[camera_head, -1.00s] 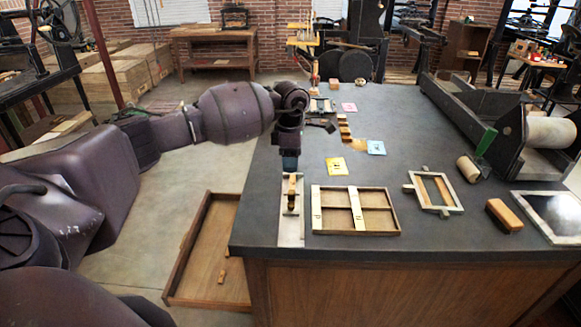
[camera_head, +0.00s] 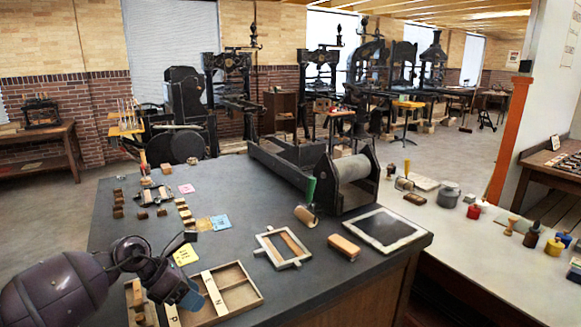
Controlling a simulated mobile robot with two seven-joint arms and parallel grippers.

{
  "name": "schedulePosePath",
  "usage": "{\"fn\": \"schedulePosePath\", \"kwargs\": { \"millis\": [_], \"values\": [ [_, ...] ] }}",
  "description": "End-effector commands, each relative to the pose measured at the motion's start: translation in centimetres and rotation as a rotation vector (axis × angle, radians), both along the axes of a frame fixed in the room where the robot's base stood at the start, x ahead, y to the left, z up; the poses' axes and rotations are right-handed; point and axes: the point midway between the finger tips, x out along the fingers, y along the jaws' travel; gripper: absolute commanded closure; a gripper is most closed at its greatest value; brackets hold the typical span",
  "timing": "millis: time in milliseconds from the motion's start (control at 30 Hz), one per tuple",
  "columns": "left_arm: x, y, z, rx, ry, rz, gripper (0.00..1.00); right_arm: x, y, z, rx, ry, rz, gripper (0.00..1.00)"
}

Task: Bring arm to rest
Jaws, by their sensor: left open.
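My left arm comes in at the lower left, and its dark purple gripper (camera_head: 184,292) is open, with a bluish end. It appears over the left part of the divided wooden tray (camera_head: 257,298) on the dark bench top (camera_head: 345,258) and hides part of it. I see nothing held between the fingers; their tips are small and partly dark. A narrow strip with small wooden blocks (camera_head: 137,299) lies just left of the tray, partly behind my arm. My right gripper is not in view.
A small frame (camera_head: 283,248), a wooden block (camera_head: 344,246), a framed dark plate (camera_head: 378,229) and a roller press (camera_head: 347,182) stand on the bench. Several small wood blocks and coloured cards, including a yellow card (camera_head: 186,255), lie farther left.

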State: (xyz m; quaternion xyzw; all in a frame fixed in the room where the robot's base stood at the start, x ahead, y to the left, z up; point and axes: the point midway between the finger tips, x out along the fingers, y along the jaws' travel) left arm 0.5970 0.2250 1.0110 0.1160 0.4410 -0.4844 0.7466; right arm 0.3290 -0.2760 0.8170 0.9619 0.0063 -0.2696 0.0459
Motion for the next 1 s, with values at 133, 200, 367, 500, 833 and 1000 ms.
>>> {"fn": "schedulePosePath", "kwargs": {
  "millis": [133, 200, 367, 500, 833, 1000],
  "values": [
    [-2.0, -5.7, 0.6, -0.337, 0.005, 0.111, 0.49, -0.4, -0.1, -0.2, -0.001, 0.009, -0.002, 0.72],
    [-2.7, -7.5, 1.5, -0.492, 0.016, 0.182, 0.49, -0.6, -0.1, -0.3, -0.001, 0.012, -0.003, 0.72],
    [-3.8, -9.8, 3.9, -0.831, 0.067, 0.384, 0.49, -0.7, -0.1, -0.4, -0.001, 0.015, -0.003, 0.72],
    [-4.5, -9.6, 5.7, -1.107, 0.138, 0.601, 0.49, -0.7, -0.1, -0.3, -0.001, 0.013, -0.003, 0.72],
    [-6.4, -3.5, 5.6, -1.631, 0.370, 1.240, 0.49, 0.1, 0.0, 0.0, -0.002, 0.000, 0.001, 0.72],
    [-9.1, 0.6, 2.8, -1.813, 0.521, 1.626, 0.49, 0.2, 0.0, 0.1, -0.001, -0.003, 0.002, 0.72]
  ]
}}
